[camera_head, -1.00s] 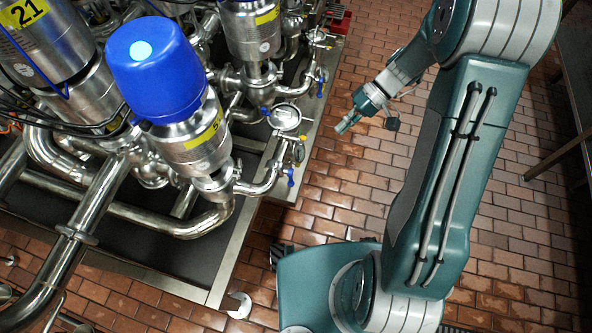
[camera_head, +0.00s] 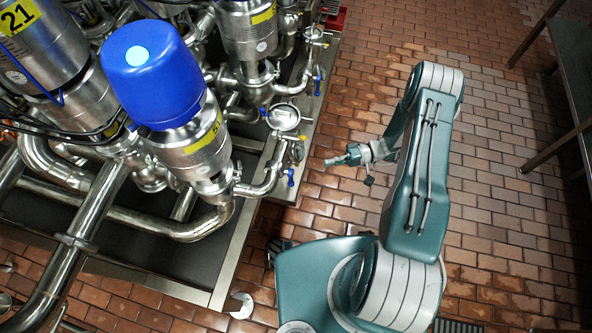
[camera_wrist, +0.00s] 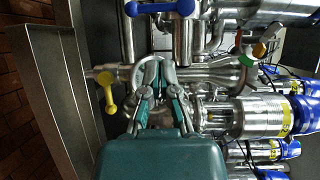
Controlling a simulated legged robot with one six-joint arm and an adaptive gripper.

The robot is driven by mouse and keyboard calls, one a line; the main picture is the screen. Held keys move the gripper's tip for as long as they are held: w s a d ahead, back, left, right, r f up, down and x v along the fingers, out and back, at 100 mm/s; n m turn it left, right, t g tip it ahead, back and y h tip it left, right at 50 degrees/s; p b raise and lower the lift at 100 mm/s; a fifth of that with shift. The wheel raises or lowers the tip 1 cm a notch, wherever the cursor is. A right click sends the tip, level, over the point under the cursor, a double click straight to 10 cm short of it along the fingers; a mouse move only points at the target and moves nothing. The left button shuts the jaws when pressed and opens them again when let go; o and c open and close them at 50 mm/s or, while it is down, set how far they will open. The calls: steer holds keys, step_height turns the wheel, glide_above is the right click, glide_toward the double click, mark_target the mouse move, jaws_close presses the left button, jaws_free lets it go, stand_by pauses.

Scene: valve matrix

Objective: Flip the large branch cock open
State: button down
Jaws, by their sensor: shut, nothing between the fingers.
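Cocks with small lever handles sit on the steel branch pipes. A blue handle (camera_head: 290,178) and a yellow handle (camera_head: 299,152) show near the rack's right edge, with another blue handle (camera_head: 318,73) further back. In the wrist view, a large blue handle (camera_wrist: 160,7) lies crosswise at the top and a yellow handle (camera_wrist: 108,92) hangs at the left. I cannot tell for sure which is the large branch cock. My gripper (camera_head: 328,162) is shut and empty, right of the rack and apart from the handles. Its fingers (camera_wrist: 157,64) overlap a round fitting in the wrist view.
A blue-capped valve (camera_head: 152,75) rises from the crowded pipe rack, left of the handles. A round gauge-like fitting (camera_head: 284,117) sits beside them. A dark table (camera_head: 570,75) stands at far right. The brick floor (camera_head: 500,190) between is clear.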

mark_target(291, 178)
steer(key=shift+s+a+f+t+y, duration=0.1)
steer(key=shift+s+f+t+y, duration=0.1)
steer(key=shift+f, duration=0.35)
steer(key=shift+s+a+f+t+y, duration=0.1)
steer(key=shift+f+t+y, duration=0.1)
steer(key=shift+f, duration=0.35)
steer(key=a, duration=1)
steer(key=shift+s, duration=0.4)
